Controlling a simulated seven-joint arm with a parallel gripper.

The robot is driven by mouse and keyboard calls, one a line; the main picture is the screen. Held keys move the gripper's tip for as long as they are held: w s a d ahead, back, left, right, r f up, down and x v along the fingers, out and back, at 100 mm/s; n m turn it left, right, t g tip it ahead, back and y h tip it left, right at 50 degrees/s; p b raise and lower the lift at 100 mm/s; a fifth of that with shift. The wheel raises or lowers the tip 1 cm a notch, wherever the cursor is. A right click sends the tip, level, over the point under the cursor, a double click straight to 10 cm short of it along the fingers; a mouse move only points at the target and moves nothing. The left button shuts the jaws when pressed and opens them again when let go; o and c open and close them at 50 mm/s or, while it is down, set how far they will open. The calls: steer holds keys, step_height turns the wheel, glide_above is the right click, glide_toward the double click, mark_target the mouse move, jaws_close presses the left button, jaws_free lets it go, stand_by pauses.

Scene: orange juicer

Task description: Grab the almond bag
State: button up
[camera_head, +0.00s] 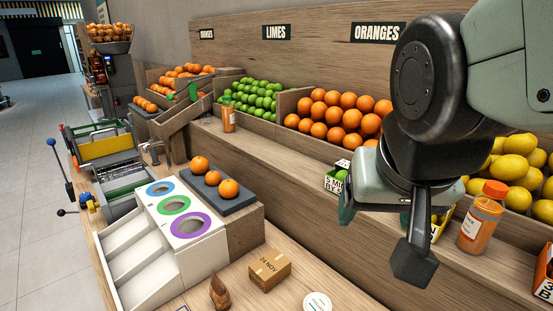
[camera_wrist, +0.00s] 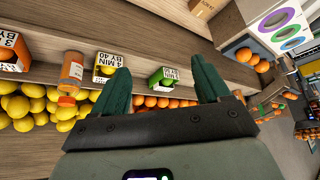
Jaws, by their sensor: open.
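No bag clearly marked as almonds can be made out. A small brown pointed object (camera_head: 219,292) stands at the front edge of the counter in the head view; I cannot tell whether it is the almond bag. My gripper (camera_head: 381,233) is open above the wooden ledge in front of the oranges, with nothing held. In the wrist view its two dark green fingers (camera_wrist: 160,68) are spread apart. A green carton (camera_wrist: 163,77) shows between them beyond the tips, and appears in the head view (camera_head: 334,180) left of my gripper.
A yellow carton (camera_wrist: 107,67), an orange-lidded jar (camera_head: 480,218) and an orange carton (camera_head: 545,272) stand along the ledge. A cardboard box (camera_head: 269,270) sits on the lower counter near a white sorting unit (camera_head: 150,250). Bins of oranges (camera_head: 335,115) and lemons (camera_head: 515,165) lie behind.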

steer(key=w+a+f+m, duration=0.2)
steer(key=w+f, duration=0.5)
steer(key=w, duration=0.3)
steer(key=m+t+y, duration=0.8)
steer(key=m+y, duration=0.4)
steer(key=m, duration=1.3)
glide_above(224, 301)
steer(key=v, duration=0.4)
step_height(224, 301, down, 26)
steer(key=shift+m, duration=0.3)
steer(key=f, duration=0.7)
steer(key=shift+s+d, duration=0.15)
steer(key=shift+s, duration=0.1)
steer(key=shift+w+a+f, duration=0.4)
steer(key=shift+w+a, duration=0.15)
steer(key=shift+w, duration=0.2)
steer(key=shift+x, duration=2.9)
steer(key=c, duration=1.1)
